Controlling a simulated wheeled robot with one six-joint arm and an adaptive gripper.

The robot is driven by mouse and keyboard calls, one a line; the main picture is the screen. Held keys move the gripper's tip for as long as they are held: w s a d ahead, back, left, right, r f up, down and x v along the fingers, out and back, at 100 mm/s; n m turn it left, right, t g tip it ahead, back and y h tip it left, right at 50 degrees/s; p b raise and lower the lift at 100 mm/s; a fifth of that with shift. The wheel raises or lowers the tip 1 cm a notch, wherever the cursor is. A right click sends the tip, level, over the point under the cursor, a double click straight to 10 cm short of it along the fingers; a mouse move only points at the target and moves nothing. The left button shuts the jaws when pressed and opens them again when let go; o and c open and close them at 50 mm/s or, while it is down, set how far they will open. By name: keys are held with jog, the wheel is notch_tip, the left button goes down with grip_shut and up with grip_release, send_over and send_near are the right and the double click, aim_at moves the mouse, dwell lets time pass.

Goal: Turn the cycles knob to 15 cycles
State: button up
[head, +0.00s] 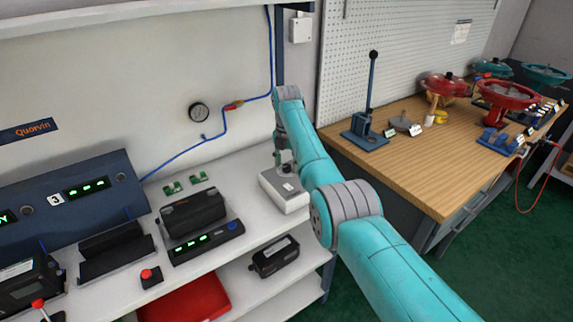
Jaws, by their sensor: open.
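A white box (291,199) stands near the right end of the white bench. A small dark round part on its top may be the cycles knob; it is partly hidden, and its markings are too small to read. My teal arm reaches across from the lower right, and its wrist bends down over this box. My gripper (282,158) is at the box's top, open, mostly hidden behind my forearm. I cannot tell whether it touches the knob or stands around it.
Left of the box are a black device (193,212), a display strip (206,242) and a red button (151,277). A blue hose and gauge (199,112) are on the wall. A wooden bench (420,160) with valves and a lever stands right. A lower shelf holds another black device (275,257).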

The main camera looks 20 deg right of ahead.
jog(key=shift+f, duration=0.25)
grip_shut()
